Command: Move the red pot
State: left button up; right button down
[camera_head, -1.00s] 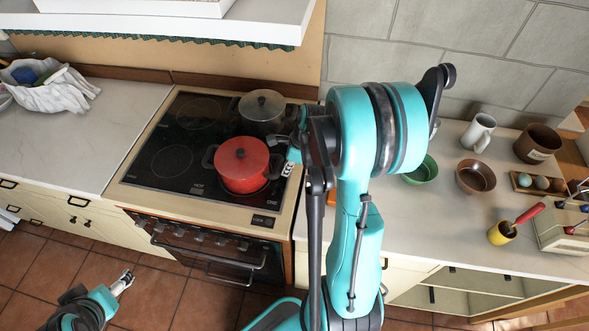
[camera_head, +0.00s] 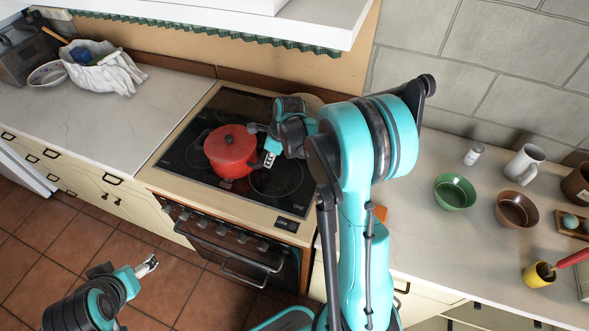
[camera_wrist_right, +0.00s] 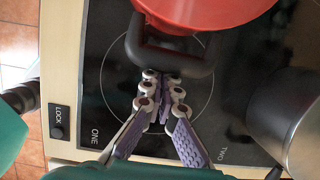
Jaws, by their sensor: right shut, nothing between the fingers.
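The red pot (camera_head: 231,150) with its red lid stands upright on the left part of the black cooktop, in the head view. A bare burner ring shows to its right. In the right wrist view the pot's red side (camera_wrist_right: 205,12) and dark loop handle (camera_wrist_right: 172,55) are at the top. My right gripper (camera_head: 268,158) is beside the pot's right side. Its fingertips (camera_wrist_right: 163,78) are shut and empty, right at the handle; whether they touch it I cannot tell. My left gripper (camera_head: 148,266) is low over the floor, away from the stove; its finger opening is unclear.
A metal pot (camera_wrist_right: 288,112) stands close to the right gripper, mostly hidden by my arm in the head view. A shelf (camera_head: 230,22) overhangs the back. Green (camera_head: 455,193) and brown (camera_head: 516,210) bowls stand on the right counter. The left counter's front (camera_head: 90,120) is clear.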

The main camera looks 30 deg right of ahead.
aim_at(237, 147)
jog(key=w+a, duration=0.2)
jog(key=w, duration=0.1)
jog(key=w+a, duration=0.5)
jog(key=w, duration=0.1)
jog(key=shift+w+a, duration=0.3)
jog(key=shift+a, duration=0.05)
pick_arm(q)
jog(key=shift+f, duration=0.35)
